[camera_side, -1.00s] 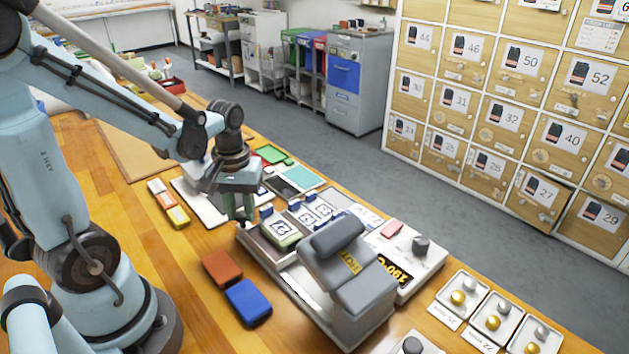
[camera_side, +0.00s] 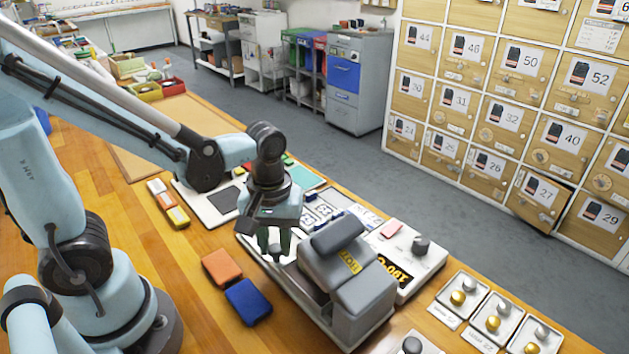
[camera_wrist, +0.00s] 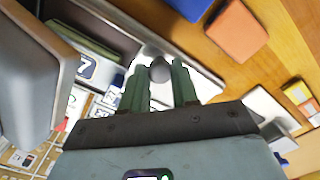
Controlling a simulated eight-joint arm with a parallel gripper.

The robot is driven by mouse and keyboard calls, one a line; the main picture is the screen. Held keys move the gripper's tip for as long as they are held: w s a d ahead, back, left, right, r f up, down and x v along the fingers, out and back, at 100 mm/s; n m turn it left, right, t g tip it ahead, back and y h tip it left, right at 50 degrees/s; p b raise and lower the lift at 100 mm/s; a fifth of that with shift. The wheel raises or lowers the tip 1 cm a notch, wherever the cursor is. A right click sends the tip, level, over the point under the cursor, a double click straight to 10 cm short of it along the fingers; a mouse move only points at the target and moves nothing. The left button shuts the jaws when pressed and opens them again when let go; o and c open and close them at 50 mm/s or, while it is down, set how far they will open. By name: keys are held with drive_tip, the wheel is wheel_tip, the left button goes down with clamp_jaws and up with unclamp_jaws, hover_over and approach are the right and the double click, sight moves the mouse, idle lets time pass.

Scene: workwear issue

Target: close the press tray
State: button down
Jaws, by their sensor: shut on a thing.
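The grey press (camera_side: 345,265) with a yellow HOT label stands on the wooden bench. My gripper (camera_side: 275,250) is low at the left end of the press. In the wrist view my gripper (camera_wrist: 162,80) has its fingers on either side of a grey knob (camera_wrist: 160,70), shut on it. My gripper hides much of the tray in the side view, so I cannot tell how much gap is left.
An orange block (camera_side: 221,267) and a blue block (camera_side: 248,301) lie in front of the press. A control box (camera_side: 405,260) with a display stands behind it. Small trays with knobs (camera_side: 493,319) are at right. Bare bench (camera_side: 150,255) lies to the left.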

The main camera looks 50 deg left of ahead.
drive_tip(key=shift+d, duration=0.6)
drive_tip(key=c, duration=1.1)
unclamp_jaws()
drive_tip(key=shift+r, duration=0.1)
drive_tip(key=shift+a+r, duration=0.1)
drive_tip(key=shift+r, duration=0.5)
wheel_tip(320, 180, up, 11)
drive_tip(key=shift+f, duration=0.15)
